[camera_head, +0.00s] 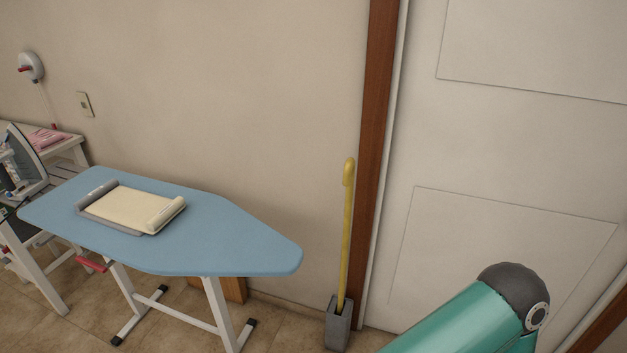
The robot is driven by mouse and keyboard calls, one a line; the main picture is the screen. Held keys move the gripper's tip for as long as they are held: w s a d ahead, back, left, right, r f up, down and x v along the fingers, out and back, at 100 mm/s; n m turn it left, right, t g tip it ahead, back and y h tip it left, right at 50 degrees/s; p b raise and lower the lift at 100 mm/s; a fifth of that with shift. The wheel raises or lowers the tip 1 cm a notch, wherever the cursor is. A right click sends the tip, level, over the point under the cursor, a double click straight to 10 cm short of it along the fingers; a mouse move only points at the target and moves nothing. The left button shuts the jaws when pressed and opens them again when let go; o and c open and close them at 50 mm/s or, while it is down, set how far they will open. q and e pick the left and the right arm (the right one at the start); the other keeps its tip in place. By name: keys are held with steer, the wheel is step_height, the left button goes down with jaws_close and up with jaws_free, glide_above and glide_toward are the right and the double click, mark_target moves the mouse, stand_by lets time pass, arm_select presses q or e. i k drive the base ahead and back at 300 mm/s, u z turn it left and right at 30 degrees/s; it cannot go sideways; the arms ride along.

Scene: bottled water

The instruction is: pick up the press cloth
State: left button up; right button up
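A cream folded cloth, which looks like the press cloth (132,208), lies flat on a grey pad or tray (98,189) on the blue ironing board (230,245). One edge of it looks rolled or raised at the right. Whether it is separate from the grey piece beneath, I cannot tell. Neither of my grippers shows in the head view.
A yellow stick (346,230) stands in a grey holder (338,325) by the door frame. The board's right half is clear.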

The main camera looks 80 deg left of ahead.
mark_target(148, 213)
steer(key=z, duration=0.1)
steer(key=i, duration=0.25)
steer(key=u, duration=3.05)
steer(key=i, duration=0.2)
steer(key=u, duration=1.15)
steer(key=k, duration=0.4)
steer(key=u, duration=0.5)
steer(key=i, duration=1.45)
steer(key=z, duration=0.45)
